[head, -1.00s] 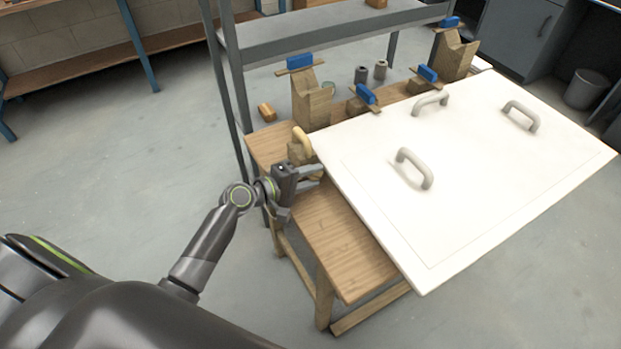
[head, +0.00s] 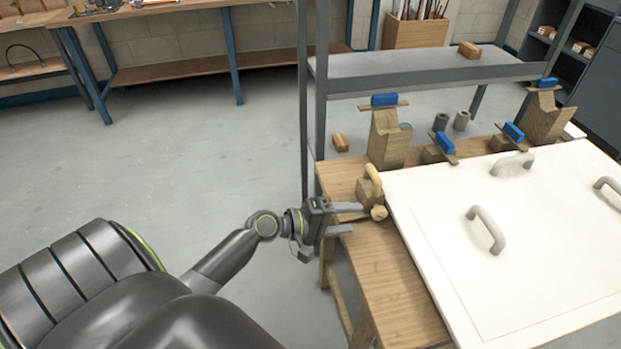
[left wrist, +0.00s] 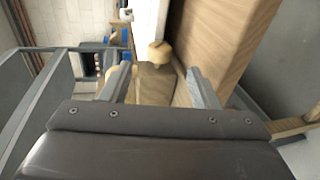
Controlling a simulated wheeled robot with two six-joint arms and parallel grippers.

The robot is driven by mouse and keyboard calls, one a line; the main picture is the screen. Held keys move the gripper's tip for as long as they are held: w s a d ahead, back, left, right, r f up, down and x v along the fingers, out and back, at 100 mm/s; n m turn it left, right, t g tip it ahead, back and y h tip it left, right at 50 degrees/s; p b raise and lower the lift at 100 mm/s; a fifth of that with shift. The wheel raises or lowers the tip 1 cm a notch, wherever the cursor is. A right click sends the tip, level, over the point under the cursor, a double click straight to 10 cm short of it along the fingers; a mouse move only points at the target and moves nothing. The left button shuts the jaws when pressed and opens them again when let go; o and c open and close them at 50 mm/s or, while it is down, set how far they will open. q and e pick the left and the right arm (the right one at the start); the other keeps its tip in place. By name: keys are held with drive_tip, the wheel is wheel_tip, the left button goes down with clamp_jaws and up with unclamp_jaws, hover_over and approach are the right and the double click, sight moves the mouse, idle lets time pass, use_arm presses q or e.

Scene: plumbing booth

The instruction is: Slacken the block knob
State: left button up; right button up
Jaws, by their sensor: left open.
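The block (head: 366,192) is a small wooden piece on the near left part of the wooden bench, with a pale curved handle (head: 374,178) on top. Its round wooden knob (head: 379,212) sticks out low on the near side, beside the white panel's corner. My left gripper (head: 346,218) is open and empty, its fingers pointing right toward the knob, a short gap away. In the left wrist view the knob (left wrist: 158,54) lies ahead of and between the open fingertips (left wrist: 159,72). My right gripper is in neither view.
A white panel (head: 450,230) with several grey handles covers much of the bench (head: 395,275). Wooden stands with blue tops (head: 388,140) line the far side. A grey metal shelf frame (head: 312,110) stands behind. The floor at left is clear.

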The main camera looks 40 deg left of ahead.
use_arm(q)
drive_tip(key=b+v, duration=0.1)
drive_tip(key=v, duration=0.8)
drive_tip(key=shift+s+a+b, duration=0.2)
drive_tip(key=shift+s+b, duration=0.1)
drive_tip(key=shift+b, duration=0.05)
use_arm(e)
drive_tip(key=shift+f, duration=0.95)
use_arm(q)
drive_tip(key=shift+r, duration=0.2)
